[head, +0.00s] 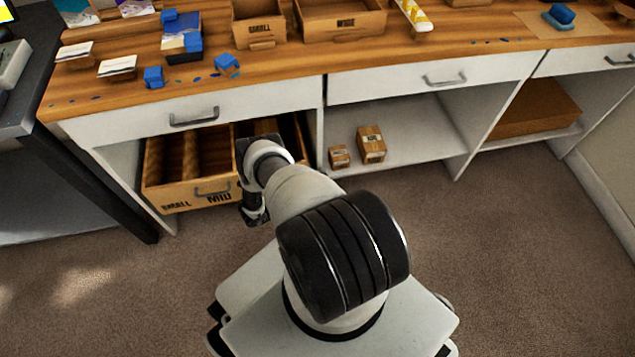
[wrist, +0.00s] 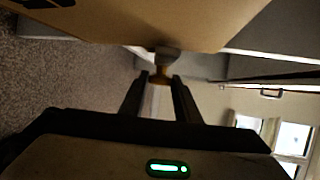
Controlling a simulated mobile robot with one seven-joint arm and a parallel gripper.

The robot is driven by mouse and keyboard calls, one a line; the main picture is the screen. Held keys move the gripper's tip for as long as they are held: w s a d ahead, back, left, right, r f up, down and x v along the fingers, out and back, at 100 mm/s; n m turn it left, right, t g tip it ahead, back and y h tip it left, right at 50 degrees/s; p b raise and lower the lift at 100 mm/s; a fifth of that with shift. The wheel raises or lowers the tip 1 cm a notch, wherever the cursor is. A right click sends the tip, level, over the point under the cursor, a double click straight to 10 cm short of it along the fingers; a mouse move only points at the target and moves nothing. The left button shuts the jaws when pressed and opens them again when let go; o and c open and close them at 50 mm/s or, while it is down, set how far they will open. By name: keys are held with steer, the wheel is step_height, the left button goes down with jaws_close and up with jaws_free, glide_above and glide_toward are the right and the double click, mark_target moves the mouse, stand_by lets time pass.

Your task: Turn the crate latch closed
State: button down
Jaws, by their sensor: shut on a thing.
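The wooden crate (head: 165,196) sits in the open shelf bay under the left drawer, with dividers inside and "SMALL" and "MID" on its front. In the wrist view the crate's wall (wrist: 170,22) fills the top. The crate latch (wrist: 163,58), a small grey and brass piece, sticks out from the edge of that wall. My gripper (wrist: 160,80) is shut on the latch, with one dark fingertip on either side of it. In the head view my gripper (head: 255,208) is at the crate's right front, and my arm hides the latch and part of the crate.
The drawer (head: 195,112) above the crate is shut. Two small cardboard boxes (head: 371,144) (head: 339,156) stand on the middle shelf. Trays and blue pieces lie on the wooden counter (head: 290,85). A dark desk (head: 95,160) stands at left. The carpet (head: 510,260) at right is clear.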

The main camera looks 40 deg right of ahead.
steer(key=c, duration=1.4)
jaws_free()
steer(key=shift+o, duration=0.2)
steer(key=p+v, duration=0.1)
steer(key=v, duration=1.6)
steer(key=shift+a+p, duration=0.15)
steer(key=shift+p, duration=0.25)
